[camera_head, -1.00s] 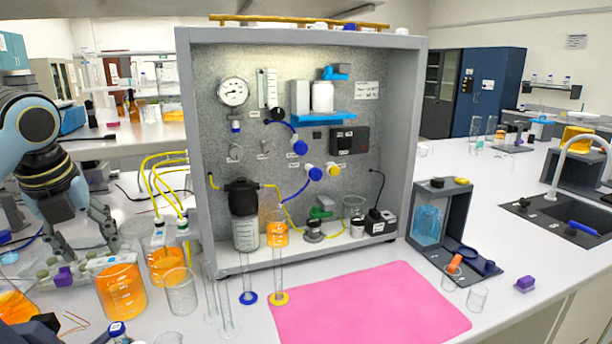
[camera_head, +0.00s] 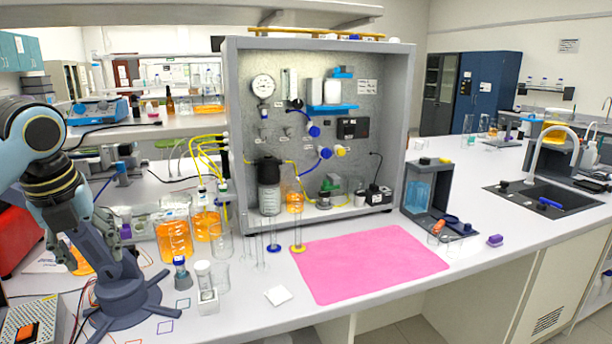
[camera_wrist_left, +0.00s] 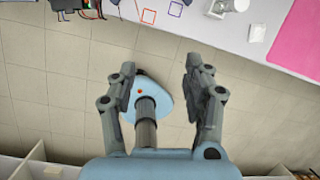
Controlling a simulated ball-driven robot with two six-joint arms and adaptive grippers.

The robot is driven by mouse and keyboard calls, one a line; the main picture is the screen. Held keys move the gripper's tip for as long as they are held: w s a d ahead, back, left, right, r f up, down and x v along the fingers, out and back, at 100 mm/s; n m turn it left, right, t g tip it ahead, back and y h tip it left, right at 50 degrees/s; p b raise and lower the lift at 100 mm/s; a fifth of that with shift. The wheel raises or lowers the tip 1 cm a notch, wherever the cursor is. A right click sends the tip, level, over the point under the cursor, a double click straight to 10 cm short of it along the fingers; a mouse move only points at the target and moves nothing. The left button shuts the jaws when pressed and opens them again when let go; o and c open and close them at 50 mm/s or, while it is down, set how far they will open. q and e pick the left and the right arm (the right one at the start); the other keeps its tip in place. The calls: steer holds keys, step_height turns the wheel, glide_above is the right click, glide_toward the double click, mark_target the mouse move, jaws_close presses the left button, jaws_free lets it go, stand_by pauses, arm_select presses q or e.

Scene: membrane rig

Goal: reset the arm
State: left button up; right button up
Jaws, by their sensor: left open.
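My left arm comes in from the left in the head view. Its gripper (camera_head: 95,244) points down at the left of the bench, left of the orange beakers, and nothing shows between its fingers. In the left wrist view the gripper (camera_wrist_left: 160,66) has its two fingers wide apart and empty, over the tiled floor in that picture. The bench edge lies beyond the fingertips. My right arm and gripper are in neither view.
A dark star-footed stand (camera_head: 127,305) is close by the left gripper. Orange beakers (camera_head: 173,241) and empty glassware stand to its right, before the grey rig (camera_head: 232,130). A pink mat (camera_head: 370,262) lies bare at front right. A red box (camera_head: 15,238) is at far left.

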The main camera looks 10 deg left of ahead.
arm_select(q)
steer(key=s+d+f+n+g+b, duration=0.25)
steer(key=s+f+b, duration=0.25)
steer(key=f, duration=1.1)
steer(key=s+d+f+n+g+h+b, duration=0.1)
steer(key=s+f+n+b, duration=0.35)
steer(key=f, duration=1.05)
steer(key=s+d+f+n+g+b, duration=0.1)
steer(key=s+f+b, duration=0.5)
steer(key=f, duration=1)
steer(key=s+d+f+n+t+b, duration=0.1)
steer(key=s+d+f+n+b, duration=0.2)
steer(key=s+f+n, duration=0.6)
steer(key=s+d+f+n+t+b, duration=0.1)
steer(key=s+d+f+n+b, duration=0.2)
steer(key=s+f+n, duration=0.7)
steer(key=s+f+b, duration=0.1)
steer(key=s+f, duration=0.6)
steer(key=f, duration=0.2)
steer(key=shift+s+y, duration=0.25)
steer(key=shift+y, duration=0.05)
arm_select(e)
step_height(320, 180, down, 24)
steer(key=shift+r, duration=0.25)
arm_select(q)
steer(key=shift+f, duration=0.1)
